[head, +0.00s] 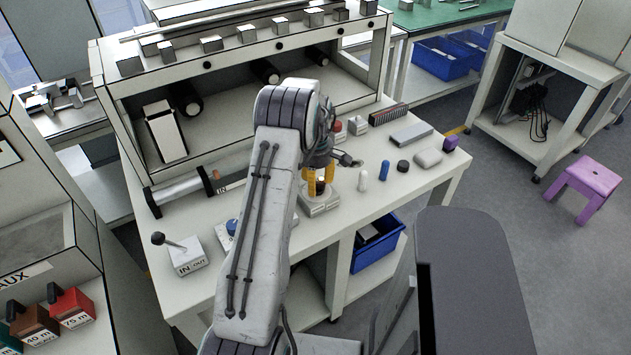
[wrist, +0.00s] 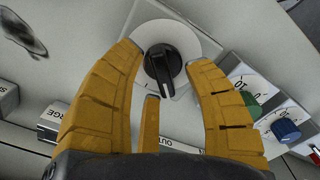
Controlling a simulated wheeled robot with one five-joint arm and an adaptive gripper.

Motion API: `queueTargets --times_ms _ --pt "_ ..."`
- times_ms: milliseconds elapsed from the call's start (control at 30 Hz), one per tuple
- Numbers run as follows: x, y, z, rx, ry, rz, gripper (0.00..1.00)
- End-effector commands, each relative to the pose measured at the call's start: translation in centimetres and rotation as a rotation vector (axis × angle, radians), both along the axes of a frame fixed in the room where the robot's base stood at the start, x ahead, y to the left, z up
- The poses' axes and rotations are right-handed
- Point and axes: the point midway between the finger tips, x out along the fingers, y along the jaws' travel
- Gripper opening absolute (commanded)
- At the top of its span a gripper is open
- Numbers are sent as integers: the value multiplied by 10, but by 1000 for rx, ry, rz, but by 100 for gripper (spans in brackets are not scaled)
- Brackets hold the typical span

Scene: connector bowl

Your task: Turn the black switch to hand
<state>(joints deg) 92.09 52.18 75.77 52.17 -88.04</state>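The black switch (wrist: 162,66) is a round rotary knob with a raised bar, on a white disc on a pale plate. In the wrist view its bar runs nearly up and down, tilted slightly. My gripper (wrist: 163,68) has yellow fingers spread open, one on each side of the switch, with a gap to it on both sides. A third finger stands just below the knob. In the head view my gripper (head: 318,180) is right over the grey switch box (head: 320,205). Lettering below the dial is partly hidden by the fingers; I cannot read "hand".
Green (wrist: 252,104) and blue (wrist: 286,130) knobs with number scales sit to the right in the wrist view. A lever box marked IN/OUT (head: 187,255) stands on the bench at left. Several small items, including a blue peg (head: 384,170), lie right of my gripper.

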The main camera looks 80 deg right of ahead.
Motion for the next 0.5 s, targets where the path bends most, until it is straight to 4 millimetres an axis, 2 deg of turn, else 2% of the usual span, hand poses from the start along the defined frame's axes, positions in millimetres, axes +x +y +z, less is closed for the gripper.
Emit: queueTargets --times_ms 267,367,500 --pt "0 -1 2 -3 0 -1 48" --pt "0 -1 8 -4 0 -1 48" --pt "0 -1 25 -5 0 -1 48"
